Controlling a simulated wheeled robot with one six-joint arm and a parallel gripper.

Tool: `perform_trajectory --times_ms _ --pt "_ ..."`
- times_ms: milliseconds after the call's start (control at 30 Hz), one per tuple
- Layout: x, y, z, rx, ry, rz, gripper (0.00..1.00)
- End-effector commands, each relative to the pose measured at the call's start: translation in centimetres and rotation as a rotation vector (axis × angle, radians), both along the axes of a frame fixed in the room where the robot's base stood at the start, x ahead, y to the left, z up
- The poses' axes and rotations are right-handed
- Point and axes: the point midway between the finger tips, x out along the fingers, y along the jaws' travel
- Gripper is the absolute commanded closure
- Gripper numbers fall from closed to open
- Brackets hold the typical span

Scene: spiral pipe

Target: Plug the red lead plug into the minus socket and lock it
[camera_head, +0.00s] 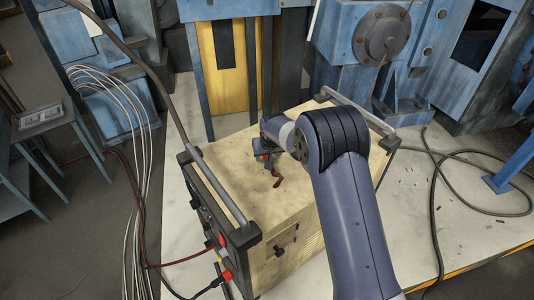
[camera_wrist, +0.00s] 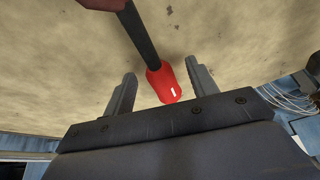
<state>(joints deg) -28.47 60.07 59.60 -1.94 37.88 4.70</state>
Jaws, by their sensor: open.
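My gripper (camera_head: 266,163) is low over the beige top of the machine in the head view, partly hidden by my arm. In the wrist view my gripper (camera_wrist: 158,92) is open, its two grey fingers apart. A bright red piece (camera_wrist: 163,82) with a white mark lies between them, on a black shaft leading to a dark red part (camera_wrist: 104,3). A dark red end (camera_head: 277,181) also shows below the gripper in the head view. On the machine's front, one red plug (camera_head: 226,275) and another red part (camera_head: 222,240) are visible. I cannot tell which socket is minus.
The beige machine (camera_head: 225,180) has a grey handle bar (camera_head: 217,188) along its front and another (camera_head: 350,107) at the back. Cables hang at the left and a black cable (camera_head: 436,190) loops on the right floor. Blue machinery (camera_head: 370,50) stands behind.

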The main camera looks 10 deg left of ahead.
Motion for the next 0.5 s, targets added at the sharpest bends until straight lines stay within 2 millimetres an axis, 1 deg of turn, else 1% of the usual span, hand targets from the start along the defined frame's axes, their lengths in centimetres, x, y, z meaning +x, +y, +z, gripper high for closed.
perform_trajectory --times_ms 267,500 --pt "0.10 0.03 -0.23 0.000 -0.001 0.000 0.45" --pt "0.09 0.03 -0.22 0.000 0.000 0.000 0.65"
